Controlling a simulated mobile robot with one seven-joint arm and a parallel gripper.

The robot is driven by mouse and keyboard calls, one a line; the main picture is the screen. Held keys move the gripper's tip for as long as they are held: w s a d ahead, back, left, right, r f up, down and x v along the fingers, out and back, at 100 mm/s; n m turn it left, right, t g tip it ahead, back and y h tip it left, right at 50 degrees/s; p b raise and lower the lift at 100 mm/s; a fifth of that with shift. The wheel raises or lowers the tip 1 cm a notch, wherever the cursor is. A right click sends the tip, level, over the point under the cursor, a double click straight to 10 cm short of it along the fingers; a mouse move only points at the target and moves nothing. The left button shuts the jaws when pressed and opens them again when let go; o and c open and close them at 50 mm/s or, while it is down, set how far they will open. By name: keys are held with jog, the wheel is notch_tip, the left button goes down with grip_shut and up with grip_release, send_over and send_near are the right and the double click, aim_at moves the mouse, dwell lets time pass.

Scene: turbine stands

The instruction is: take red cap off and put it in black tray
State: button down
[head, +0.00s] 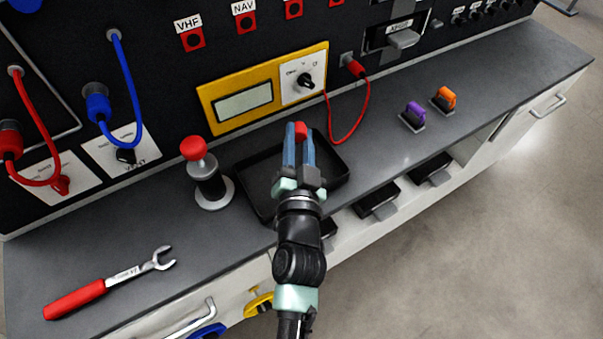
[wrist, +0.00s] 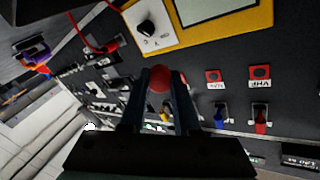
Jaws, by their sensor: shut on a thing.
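My gripper (head: 301,147) is shut on the red cap (head: 300,130), a small rounded red piece between the fingertips. In the wrist view the red cap (wrist: 160,77) shows at the tips of the two fingers of my gripper (wrist: 160,88). In the head view the cap and fingers overlap the far part of the black tray (head: 252,181), which lies on the grey worktop. The gripper and arm hide the middle of the tray. How high the cap is above the tray is hard to tell.
A red-topped post (head: 208,180) stands just left of the tray. A yellow meter panel (head: 218,107) is behind it, with a red cable (head: 352,131) looping down at the right. A red-handled wrench (head: 105,285) lies at front left. The worktop right of the tray is mostly clear.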

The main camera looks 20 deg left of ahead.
jog(key=shift+f+b, duration=2.65)
jog(key=shift+f, duration=0.35)
jog(key=c, duration=0.5)
grip_release()
jog(key=b+v, duration=0.1)
jog(key=v, duration=1.2)
